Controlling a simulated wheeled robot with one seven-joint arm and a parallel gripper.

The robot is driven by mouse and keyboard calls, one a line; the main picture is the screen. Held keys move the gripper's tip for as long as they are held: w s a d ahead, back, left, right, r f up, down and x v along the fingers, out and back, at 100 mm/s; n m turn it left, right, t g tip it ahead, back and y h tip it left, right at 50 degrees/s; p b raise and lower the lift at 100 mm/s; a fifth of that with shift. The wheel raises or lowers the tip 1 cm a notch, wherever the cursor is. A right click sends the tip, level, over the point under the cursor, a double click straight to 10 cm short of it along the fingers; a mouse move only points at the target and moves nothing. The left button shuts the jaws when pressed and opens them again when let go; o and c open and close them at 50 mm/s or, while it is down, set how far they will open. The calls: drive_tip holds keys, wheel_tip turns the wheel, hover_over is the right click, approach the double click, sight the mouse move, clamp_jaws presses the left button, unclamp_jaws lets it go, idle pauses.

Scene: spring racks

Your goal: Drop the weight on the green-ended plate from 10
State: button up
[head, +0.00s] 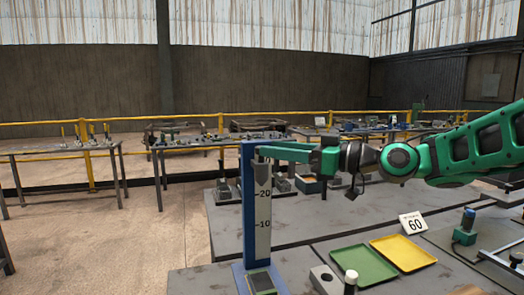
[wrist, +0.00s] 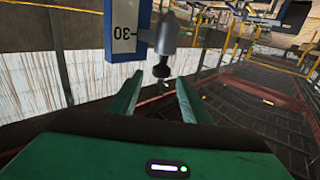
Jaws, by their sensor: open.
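A grey weight (head: 263,172) with a tapered lower end is in front of the scale on the blue post (head: 249,205), just above the 20 mark. My gripper (head: 268,151) is open at the top of the post, directly above the weight. In the wrist view, the weight (wrist: 166,38) and its dark knob are just beyond the open fingertips (wrist: 158,84), beside the upside-down 30 mark. Whether anything supports the weight is unclear. A small dark plate (head: 262,283) with a greenish edge lies at the post's foot; its ends are hard to make out.
A green tray (head: 362,265) and a yellow tray (head: 403,252) lie right of the post, with a card reading 60 (head: 413,223) behind them. A grey block (head: 325,280) and a white-topped cylinder (head: 351,277) stand near the front edge. Bench (head: 300,225) behind is mostly clear.

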sight(258, 163)
drive_tip(key=shift+x, duration=2.45)
clamp_jaws()
